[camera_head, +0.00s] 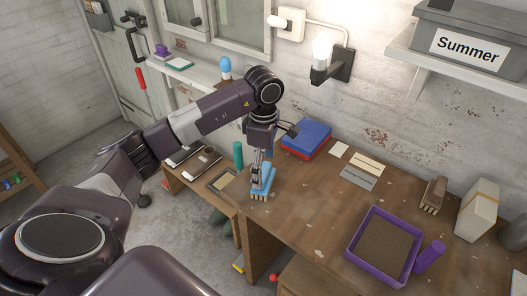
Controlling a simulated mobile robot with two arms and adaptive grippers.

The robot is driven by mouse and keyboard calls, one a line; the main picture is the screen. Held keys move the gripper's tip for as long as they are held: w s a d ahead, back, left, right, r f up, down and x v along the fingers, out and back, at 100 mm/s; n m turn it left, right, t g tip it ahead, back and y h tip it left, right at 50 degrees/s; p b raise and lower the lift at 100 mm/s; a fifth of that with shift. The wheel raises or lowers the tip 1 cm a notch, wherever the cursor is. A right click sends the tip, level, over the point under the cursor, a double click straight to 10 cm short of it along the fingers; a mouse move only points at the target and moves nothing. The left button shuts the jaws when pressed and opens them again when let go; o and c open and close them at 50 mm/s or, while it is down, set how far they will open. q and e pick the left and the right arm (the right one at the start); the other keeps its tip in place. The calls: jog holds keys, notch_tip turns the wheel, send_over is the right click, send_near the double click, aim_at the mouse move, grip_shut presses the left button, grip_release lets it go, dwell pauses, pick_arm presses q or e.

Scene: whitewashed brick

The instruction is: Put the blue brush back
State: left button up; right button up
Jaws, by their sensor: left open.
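The blue brush (266,184) stands with its pale bristles down on the wooden workbench (310,208), close to the bench's left end. My left gripper (259,166) points down right at the brush, with its fingers at the brush's upper part. Its jaws are open; I cannot tell whether they touch the brush. The fingers hide part of the brush. My right gripper is out of view.
A purple tray (350,252), a purple cylinder (429,257), a brown brush (434,194) and a pale container (477,210) stand to the right. A blue and red box (307,136) and flat cards (358,179) lie behind. The bench's middle is clear.

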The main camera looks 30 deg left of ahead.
aim_at(264, 170)
pick_arm(q)
notch_tip(264, 170, up, 10)
jog(key=b, duration=0.1)
jog(key=shift+b, duration=0.3)
